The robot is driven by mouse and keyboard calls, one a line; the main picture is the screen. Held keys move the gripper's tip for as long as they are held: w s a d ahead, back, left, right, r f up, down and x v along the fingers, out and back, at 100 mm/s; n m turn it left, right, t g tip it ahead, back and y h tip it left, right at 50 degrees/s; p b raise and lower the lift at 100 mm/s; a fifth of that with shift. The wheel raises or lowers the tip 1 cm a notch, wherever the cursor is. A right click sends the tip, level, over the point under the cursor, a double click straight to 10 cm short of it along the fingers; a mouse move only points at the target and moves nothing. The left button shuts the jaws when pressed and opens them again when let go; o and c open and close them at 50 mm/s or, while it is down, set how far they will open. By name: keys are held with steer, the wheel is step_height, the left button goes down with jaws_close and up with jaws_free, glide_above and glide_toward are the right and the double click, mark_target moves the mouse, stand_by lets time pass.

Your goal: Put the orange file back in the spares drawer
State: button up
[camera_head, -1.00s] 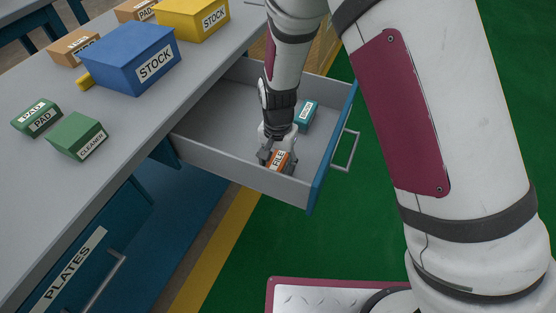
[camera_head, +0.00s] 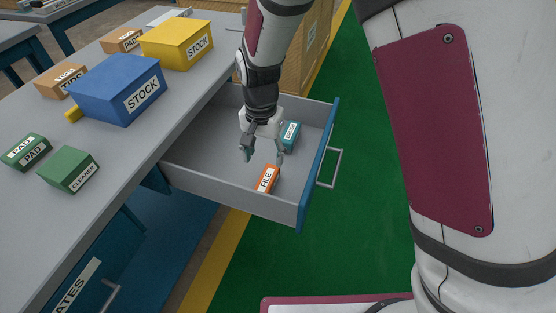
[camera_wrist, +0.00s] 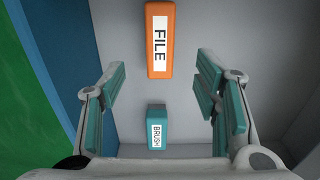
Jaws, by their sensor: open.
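The orange file (camera_head: 266,179), a small block with a white FILE label, lies on the floor of the open drawer (camera_head: 205,158), near the drawer's near side wall. In the wrist view the file (camera_wrist: 159,44) lies beyond my fingertips, between the lines of the two fingers and touching neither. My gripper (camera_head: 263,158) is open and empty, above the drawer and apart from the file. The wrist view shows its two teal-padded fingers (camera_wrist: 160,88) spread wide. The drawer's own label is not in view.
A teal brush box (camera_head: 290,134) lies in the drawer behind the file. The blue drawer front has a metal handle (camera_head: 336,167).

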steer(key=shift+r, duration=0.1)
steer(key=s+d+r+n+y, duration=0.1)
steer(key=s+d+r, duration=0.4)
steer(key=d+r, duration=0.3)
steer(key=s+d+r+n, duration=0.1)
steer(key=s+d+r, duration=0.5)
steer(key=r, duration=0.4)
steer(key=s+d+r, duration=0.1)
steer(key=s+d, duration=0.1)
steer(key=s, duration=0.3)
steer(key=s+d+r+n+t, duration=0.1)
steer(key=s+d, duration=0.2)
steer(key=s, duration=0.3)
steer(key=s+d+r+h, duration=0.1)
steer(key=s+d, duration=0.2)
steer(key=s, duration=0.3)
steer(key=shift+s+d+r+n, duration=0.2)
steer(key=shift+s+n, duration=0.05)
steer(key=shift+n, duration=0.15)
